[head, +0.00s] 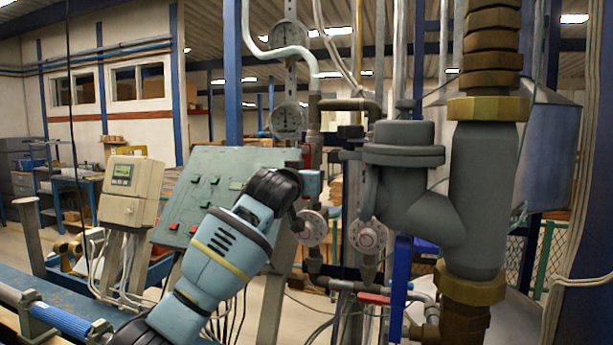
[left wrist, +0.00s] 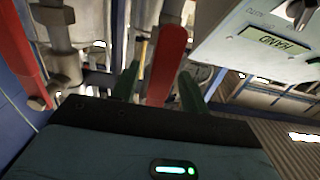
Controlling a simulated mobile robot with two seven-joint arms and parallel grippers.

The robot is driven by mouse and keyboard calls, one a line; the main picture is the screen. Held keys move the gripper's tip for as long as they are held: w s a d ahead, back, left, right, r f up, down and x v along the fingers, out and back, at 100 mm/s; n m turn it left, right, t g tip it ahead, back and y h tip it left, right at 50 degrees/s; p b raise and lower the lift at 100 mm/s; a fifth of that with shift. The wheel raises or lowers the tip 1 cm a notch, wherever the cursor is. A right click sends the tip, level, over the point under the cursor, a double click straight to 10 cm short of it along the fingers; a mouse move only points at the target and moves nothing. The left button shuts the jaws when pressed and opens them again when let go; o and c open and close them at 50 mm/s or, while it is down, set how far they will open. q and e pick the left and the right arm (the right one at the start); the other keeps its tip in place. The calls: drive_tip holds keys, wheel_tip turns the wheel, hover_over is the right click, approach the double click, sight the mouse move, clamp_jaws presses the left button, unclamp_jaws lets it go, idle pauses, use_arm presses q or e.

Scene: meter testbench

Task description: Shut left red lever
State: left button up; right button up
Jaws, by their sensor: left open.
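In the left wrist view a long red lever (left wrist: 166,62) stands between the two dark green fingers of my left gripper (left wrist: 159,80). The fingers are apart, with one on each side of the lever, and I cannot tell whether either touches it. A second red lever (left wrist: 28,60) shows at the left edge of that view, outside the fingers. In the head view my left arm reaches up to the pipework, and its fingers are hidden behind the wrist. A short red lever (head: 373,298) lies about level low on the pipes there. My right gripper is not in view.
Large grey pipework (head: 478,190) with brass fittings stands at the right. A blue handle (head: 400,285) hangs beside the short red lever. A tilted panel (head: 205,195) with buttons and a beige meter box (head: 131,190) stand at the left. A display box (left wrist: 255,45) is close to the fingers.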

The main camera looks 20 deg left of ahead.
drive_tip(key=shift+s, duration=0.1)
use_arm(q)
clamp_jaws()
idle(0.3)
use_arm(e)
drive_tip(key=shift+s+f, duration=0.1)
